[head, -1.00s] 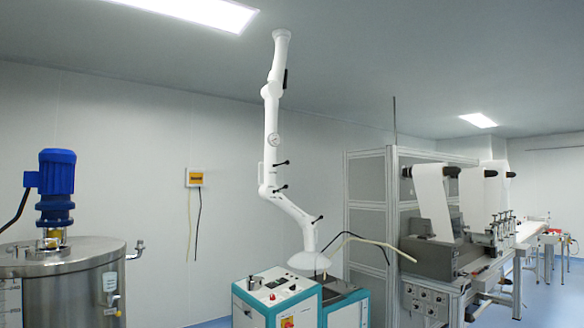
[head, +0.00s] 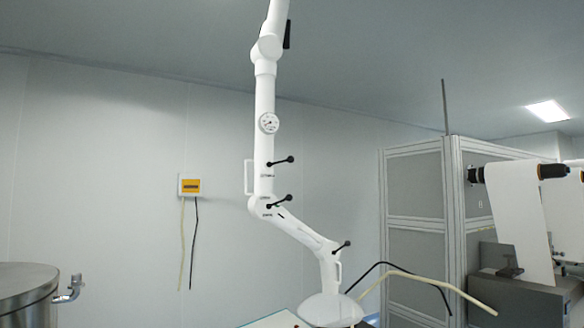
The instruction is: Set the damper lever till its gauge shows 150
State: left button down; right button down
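A white jointed extraction arm (head: 264,95) hangs from the ceiling in the middle of the head view. A small round white gauge (head: 269,123) sits on its upright tube; its reading is too small to tell. Below the gauge are black-knobbed levers: an upper one (head: 281,161), a middle one (head: 279,202) by the elbow joint, and a lower one (head: 342,246) near the hood (head: 331,310). Small labels beside the upper two are not legible, so I cannot tell which is the damper lever. Neither of my grippers shows.
A steel tank (head: 25,293) stands at the left edge. A yellow-fronted wall box (head: 190,187) with two hanging cables is behind. A grey framed cabinet (head: 414,205) and a machine with white rolls (head: 518,215) stand at the right. Part of a bench top (head: 275,320) shows below the hood.

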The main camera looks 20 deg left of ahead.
aim_at(290, 159)
jog(key=z, duration=0.05)
jog(key=i, duration=0.15)
jog(key=u, duration=0.1)
jog(key=k, duration=0.55)
jog(key=z, duration=0.95)
jog(key=i, duration=1.5)
jog(key=u, duration=0.5)
jog(key=i, duration=1.05)
jog(key=u, duration=0.7)
